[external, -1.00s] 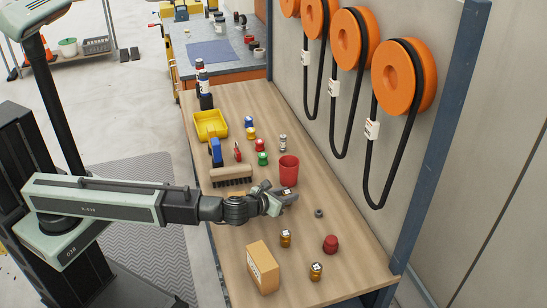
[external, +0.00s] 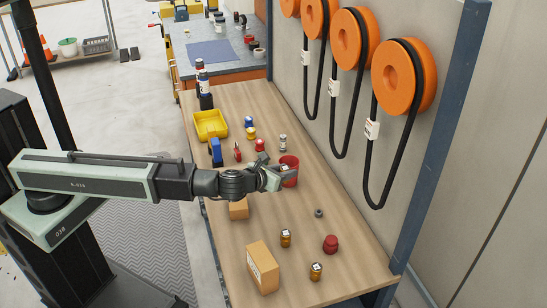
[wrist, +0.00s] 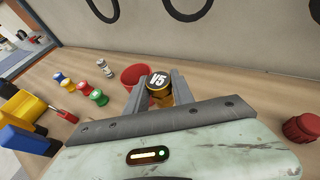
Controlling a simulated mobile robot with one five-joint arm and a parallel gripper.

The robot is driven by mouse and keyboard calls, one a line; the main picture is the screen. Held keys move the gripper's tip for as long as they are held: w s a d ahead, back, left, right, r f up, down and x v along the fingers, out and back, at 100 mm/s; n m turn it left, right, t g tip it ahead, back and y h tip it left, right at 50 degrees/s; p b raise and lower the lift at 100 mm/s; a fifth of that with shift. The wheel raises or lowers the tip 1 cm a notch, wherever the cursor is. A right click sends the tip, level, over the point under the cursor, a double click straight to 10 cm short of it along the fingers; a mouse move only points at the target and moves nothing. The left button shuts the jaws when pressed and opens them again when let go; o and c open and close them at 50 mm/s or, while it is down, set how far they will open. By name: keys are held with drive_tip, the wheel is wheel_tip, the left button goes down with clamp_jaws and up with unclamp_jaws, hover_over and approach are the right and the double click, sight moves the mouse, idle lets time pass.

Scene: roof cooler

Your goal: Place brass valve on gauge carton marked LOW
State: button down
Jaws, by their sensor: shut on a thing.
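My gripper (external: 281,176) is shut on a brass valve with a V5 cap (wrist: 157,80), which shows between the two fingers in the wrist view. In the external view the gripper is above the bench, overlapping the red cup; I cannot tell whether they touch. A tall carton (external: 262,267) stands at the near end of the bench, with a label on its front too small to read. A smaller carton (external: 238,209) sits just below my forearm in the picture, its label not visible. Two more brass valves (external: 285,238) and (external: 316,271) stand right of the tall carton.
A red cup (external: 289,166) stands beside my gripper. A dark red knob (external: 330,244) and a small grey ring (external: 319,213) lie at right. Small coloured valves (external: 251,133), a yellow bin (external: 211,124) and a blue tool (external: 215,152) occupy the far half. Hoses hang along the wall.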

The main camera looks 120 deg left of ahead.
drive_tip(key=w+d+r+m+t+p, duration=0.1)
drive_tip(key=w+d+r+p, duration=0.25)
drive_tip(key=d, duration=0.65)
drive_tip(key=w+d+r+m+t+p, duration=0.15)
drive_tip(key=d+r+p, duration=0.25)
drive_tip(key=d, duration=0.5)
wheel_tip(320, 180, up, 2)
drive_tip(key=m+t+h+p, duration=0.2)
hover_over(262, 255)
drive_tip(key=shift+n, duration=0.25)
wheel_tip(262, 255, down, 9)
drive_tip(key=b, duration=0.8)
drive_tip(key=shift+r+b, duration=0.2)
drive_tip(key=shift+b, duration=0.2)
drive_tip(key=c, duration=1.1)
unclamp_jaws()
drive_tip(key=shift+r, duration=0.1)
